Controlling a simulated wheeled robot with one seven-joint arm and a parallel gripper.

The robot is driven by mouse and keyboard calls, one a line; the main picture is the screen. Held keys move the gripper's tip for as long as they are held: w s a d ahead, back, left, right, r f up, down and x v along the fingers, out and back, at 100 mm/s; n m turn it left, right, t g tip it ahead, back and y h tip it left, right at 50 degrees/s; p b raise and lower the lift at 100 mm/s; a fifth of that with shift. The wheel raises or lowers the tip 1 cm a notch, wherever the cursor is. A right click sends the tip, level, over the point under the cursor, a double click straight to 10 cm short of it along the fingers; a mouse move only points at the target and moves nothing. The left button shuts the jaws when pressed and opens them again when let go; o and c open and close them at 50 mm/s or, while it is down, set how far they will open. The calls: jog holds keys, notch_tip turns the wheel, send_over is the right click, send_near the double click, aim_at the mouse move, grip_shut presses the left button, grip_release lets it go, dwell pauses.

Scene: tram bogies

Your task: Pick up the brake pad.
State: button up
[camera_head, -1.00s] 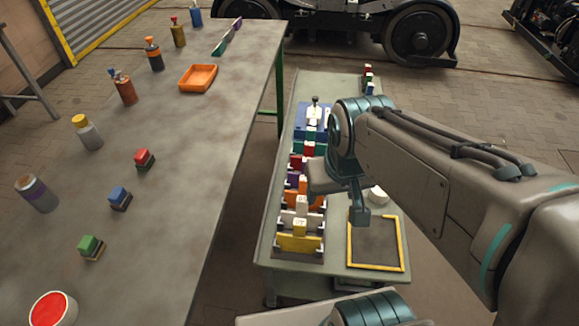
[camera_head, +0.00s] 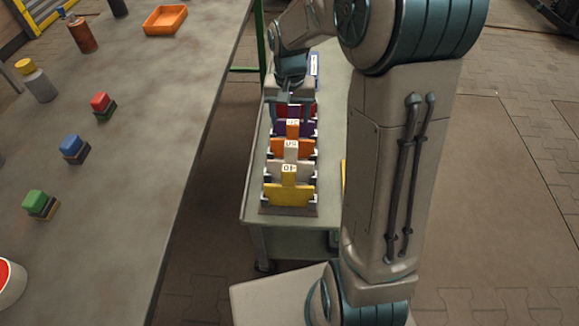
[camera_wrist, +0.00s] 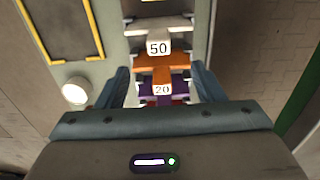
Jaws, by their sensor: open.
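A rack (camera_head: 290,211) on the low table holds a row of coloured upright plates with numbered tabs. I cannot tell for sure which one is the brake pad. From the front they are a yellow plate (camera_head: 288,195), a white plate, an orange plate (camera_head: 292,149), a purple plate and a red plate. My gripper (camera_head: 288,104) is over the row near the red and purple plates, pointing down. In the wrist view my gripper (camera_wrist: 160,86) is open and empty, its fingers on either side of the row. The "20" tab (camera_wrist: 162,89) and purple plate show between them.
The large table (camera_head: 160,150) at left carries small two-tone blocks, including a blue one (camera_head: 74,147), plus bottles and an orange tray (camera_head: 165,20). A yellow-edged area (camera_wrist: 62,28) and a round white object (camera_wrist: 75,91) lie beside the rack.

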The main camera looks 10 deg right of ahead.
aim_at(291, 145)
jog(key=f+b, duration=0.1)
jog(key=f, duration=0.7)
jog(key=shift+w+f, duration=0.15)
jog(key=shift+w, duration=0.05)
jog(key=shift+d+f+b, duration=0.2)
jog(key=shift+f+b, duration=0.4)
jog(key=shift+f, duration=2.45)
jog(key=shift+s, duration=0.1)
jog(key=c, duration=1.2)
